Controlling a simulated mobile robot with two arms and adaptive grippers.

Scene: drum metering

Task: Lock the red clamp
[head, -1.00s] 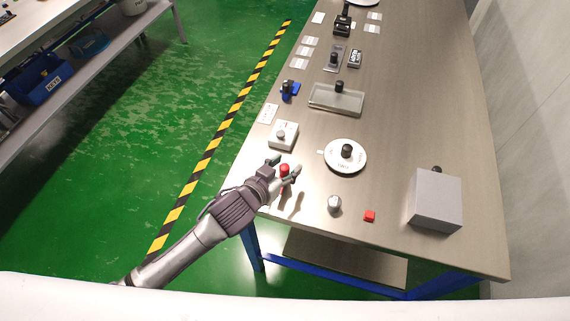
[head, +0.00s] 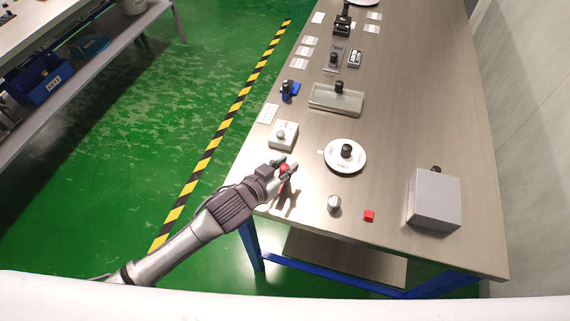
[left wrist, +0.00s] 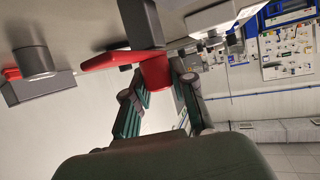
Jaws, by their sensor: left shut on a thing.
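The red clamp (head: 284,168) stands near the front left edge of the table, and its red handle shows at my left gripper. In the left wrist view, the red clamp (left wrist: 156,70) has a red lever reaching left and a dark post above it in the picture. My left gripper (head: 288,169) is shut on the red handle. Its two green-padded fingers (left wrist: 161,92) lie on either side of the handle's end. The lower part of the clamp is partly hidden by the fingers in the head view. My right gripper is not in view.
A white box with a knob (head: 283,135) stands just beyond the clamp, and a white dial (head: 357,165) lies to the right. A silver knob (head: 334,204), a red block (head: 369,215) and a grey box (head: 434,202) stand along the front of the table (head: 425,130).

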